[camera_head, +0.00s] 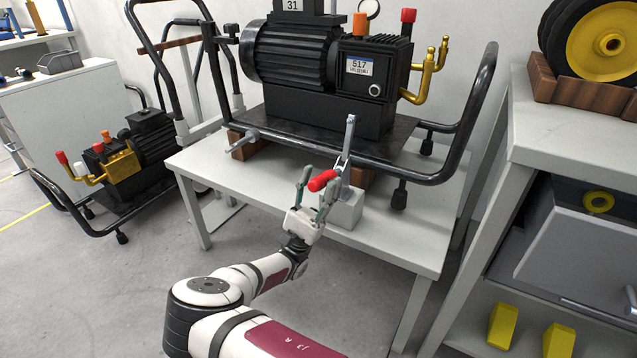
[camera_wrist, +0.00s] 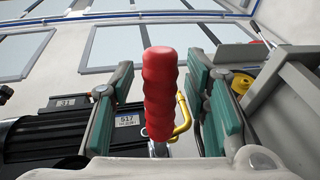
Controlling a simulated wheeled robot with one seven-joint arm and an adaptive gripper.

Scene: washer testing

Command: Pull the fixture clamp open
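The fixture clamp has a red ribbed handle (camera_head: 322,181) and an upright metal lever (camera_head: 347,143). It stands on a light grey block (camera_head: 343,209) at the front edge of the white table. My gripper (camera_head: 320,174) is at the handle, with its green-grey fingers on either side. In the wrist view the red handle (camera_wrist: 160,95) stands upright between the two open fingers (camera_wrist: 163,100), with a visible gap on both sides. The lower part of the clamp is mostly hidden in the wrist view.
A black pump (camera_head: 325,75) in a tubular frame stands on the white table (camera_head: 395,240), right behind the clamp. A second pump (camera_head: 125,160) sits on the floor at left. A grey workbench (camera_head: 570,135) with a yellow wheel stands at right.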

